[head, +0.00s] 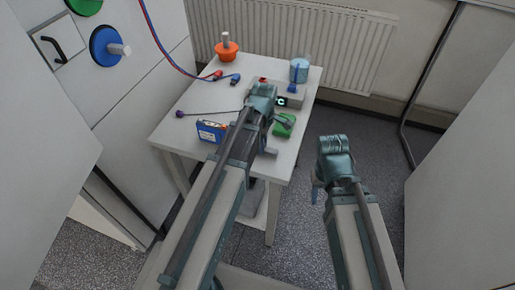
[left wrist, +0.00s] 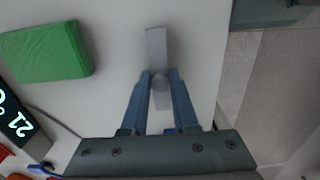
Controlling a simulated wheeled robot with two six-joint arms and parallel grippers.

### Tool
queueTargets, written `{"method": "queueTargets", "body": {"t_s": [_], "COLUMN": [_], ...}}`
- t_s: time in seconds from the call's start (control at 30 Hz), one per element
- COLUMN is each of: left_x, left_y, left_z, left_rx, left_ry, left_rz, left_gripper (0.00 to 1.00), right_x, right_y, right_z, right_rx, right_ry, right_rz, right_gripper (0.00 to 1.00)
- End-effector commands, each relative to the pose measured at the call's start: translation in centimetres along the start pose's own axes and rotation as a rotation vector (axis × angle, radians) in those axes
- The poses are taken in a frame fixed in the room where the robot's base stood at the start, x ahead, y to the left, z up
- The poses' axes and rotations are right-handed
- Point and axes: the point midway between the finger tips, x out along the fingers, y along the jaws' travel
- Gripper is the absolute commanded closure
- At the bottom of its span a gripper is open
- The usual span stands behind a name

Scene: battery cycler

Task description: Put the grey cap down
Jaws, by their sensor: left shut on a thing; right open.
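The grey cap (left wrist: 156,45) is a small plain grey piece held between the blue fingertips of my left gripper (left wrist: 160,77) in the left wrist view. In the head view the cap (head: 270,152) shows near the front right edge of the white table (head: 185,140). Whether it touches the tabletop I cannot tell. My left arm covers part of the table there. My right gripper (head: 317,188) is open and empty, off the table to the right, above the floor.
A green block (head: 284,124) lies near the cap; a device with a lit display (head: 281,101) stands behind it. A blue box (head: 212,131) and a purple-ended rod (head: 180,113) lie left.

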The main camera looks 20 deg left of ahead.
Motion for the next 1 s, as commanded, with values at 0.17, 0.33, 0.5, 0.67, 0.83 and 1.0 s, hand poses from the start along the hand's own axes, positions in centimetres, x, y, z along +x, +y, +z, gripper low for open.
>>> {"method": "queueTargets", "body": {"t_s": [0.17,0.33,0.5,0.67,0.83,1.0], "left_x": [0.59,0.58,0.85,0.83,0.83,0.64], "left_y": [-0.03,-0.03,-0.03,-0.03,-0.03,-0.03], "left_z": [0.42,0.38,0.37,0.36,0.36,0.36], "left_rx": [-0.002,-0.002,-0.002,-0.002,-0.002,-0.002], "left_ry": [0.0,0.0,0.0,0.0,0.0,0.0], "left_rz": [0.0,0.0,0.0,0.0,0.0,0.0], "left_gripper": [1.0,1.0,0.65,0.43,0.43,0.43], "right_x": [0.59,0.58,0.84,0.83,0.83,0.64], "right_y": [-0.05,-0.05,-0.08,-0.08,-0.08,-0.06], "right_z": [-0.03,-0.03,-0.04,-0.04,-0.04,-0.03], "right_rx": [0.0,0.0,0.0,0.0,0.0,0.0], "right_ry": [0.0,0.0,0.0,0.0,0.0,0.0], "right_rz": [0.0,0.0,0.0,0.0,0.0,0.0], "right_gripper": [0.5,0.5,0.5,0.5,0.5,0.5]}}
